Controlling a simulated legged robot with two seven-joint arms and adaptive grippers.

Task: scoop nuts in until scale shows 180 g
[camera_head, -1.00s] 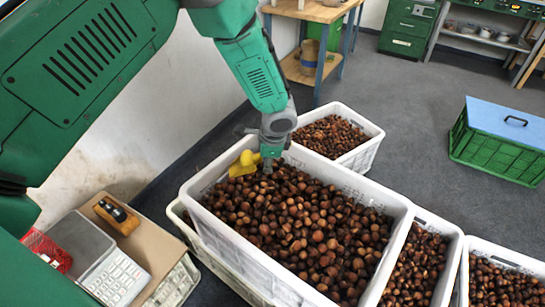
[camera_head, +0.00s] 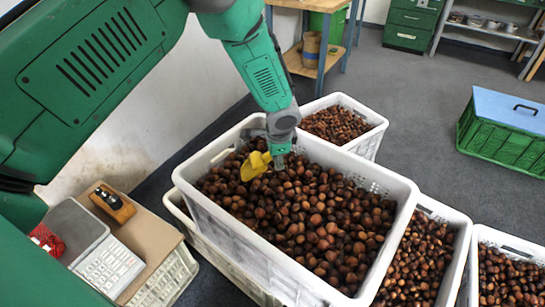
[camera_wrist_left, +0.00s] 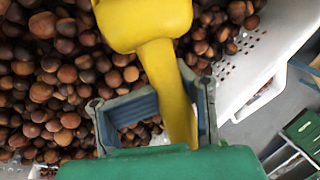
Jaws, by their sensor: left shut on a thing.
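My left gripper (camera_head: 279,158) is shut on the yellow scoop (camera_head: 255,166), low over the large white crate (camera_head: 404,197) full of brown chestnuts (camera_head: 310,235). In the left wrist view, the scoop's yellow handle (camera_wrist_left: 168,85) passes between the gripper's fingers (camera_wrist_left: 158,118). The scoop bowl (camera_wrist_left: 145,20) is beyond them, over the nuts; its contents are hidden. The scale (camera_head: 78,232), with a grey plate and a light keypad (camera_head: 109,266), sits at the lower left. A red mesh bag (camera_head: 48,241) lies beside it, partly hidden by my arm. No weight reading is legible. My right gripper is not in view.
More white crates of nuts stand behind (camera_head: 340,123) and to the right (camera_head: 415,262). A wooden holder with a black item (camera_head: 112,203) sits near the scale. A green crate with a blue lid (camera_head: 505,125) is on the floor at right. A wall borders the left.

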